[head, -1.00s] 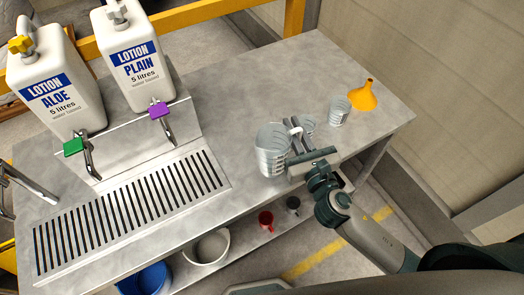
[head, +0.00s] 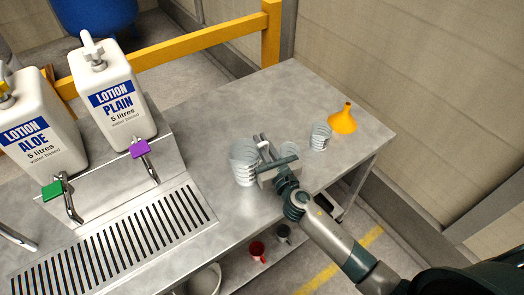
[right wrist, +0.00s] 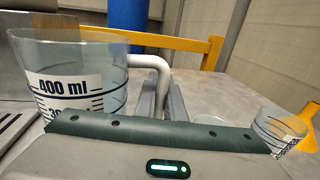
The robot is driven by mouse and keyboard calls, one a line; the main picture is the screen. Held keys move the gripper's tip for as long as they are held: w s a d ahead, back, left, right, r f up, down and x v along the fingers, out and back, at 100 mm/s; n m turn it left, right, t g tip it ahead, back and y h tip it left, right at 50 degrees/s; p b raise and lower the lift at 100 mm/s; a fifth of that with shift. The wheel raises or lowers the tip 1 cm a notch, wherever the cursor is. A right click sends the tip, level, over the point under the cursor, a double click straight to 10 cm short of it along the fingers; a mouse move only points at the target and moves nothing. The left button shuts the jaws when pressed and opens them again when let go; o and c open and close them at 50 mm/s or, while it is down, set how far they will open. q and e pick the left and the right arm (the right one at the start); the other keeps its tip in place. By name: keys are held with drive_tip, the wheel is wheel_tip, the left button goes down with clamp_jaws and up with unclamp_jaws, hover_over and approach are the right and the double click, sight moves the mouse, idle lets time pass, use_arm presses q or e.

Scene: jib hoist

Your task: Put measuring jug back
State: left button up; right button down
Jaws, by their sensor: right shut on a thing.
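The measuring jug (head: 243,163) is clear with dark markings and a white handle. It stands upright at or just above the grey table, right of the slotted drip grate; I cannot tell if it touches the table. In the right wrist view the jug (right wrist: 75,80) fills the left side and shows "400 ml". My right gripper (head: 262,142) is shut on the jug's handle (right wrist: 150,65), its fingers partly hidden behind the gripper body in the wrist view. My left gripper is not in view.
A clear beaker (head: 320,137) and an orange funnel (head: 342,120) stand to the right. Another clear vessel (head: 290,150) is partly hidden behind my gripper. Lotion bottles (head: 112,95) with taps stand left above the drip grate (head: 120,245). The table's back (head: 230,115) is clear.

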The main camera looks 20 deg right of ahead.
idle(0.3)
drive_tip(key=shift+f+b, duration=0.95)
drive_tip(key=shift+f, duration=1.05)
drive_tip(key=shift+f, duration=0.1)
drive_tip(key=shift+f, duration=0.1)
drive_tip(key=c, duration=1.8)
unclamp_jaws()
drive_tip(key=shift+c, duration=0.2)
drive_tip(key=shift+r, duration=0.2)
drive_tip(key=s, duration=0.3)
drive_tip(key=s+d+b, duration=0.1)
drive_tip(key=s, duration=0.6)
drive_tip(key=shift+s+d+b, duration=0.25)
drive_tip(key=shift+d+b, duration=0.05)
drive_tip(key=shift+b, duration=0.1)
drive_tip(key=shift+s+d, duration=0.15)
drive_tip(key=shift+s, duration=0.55)
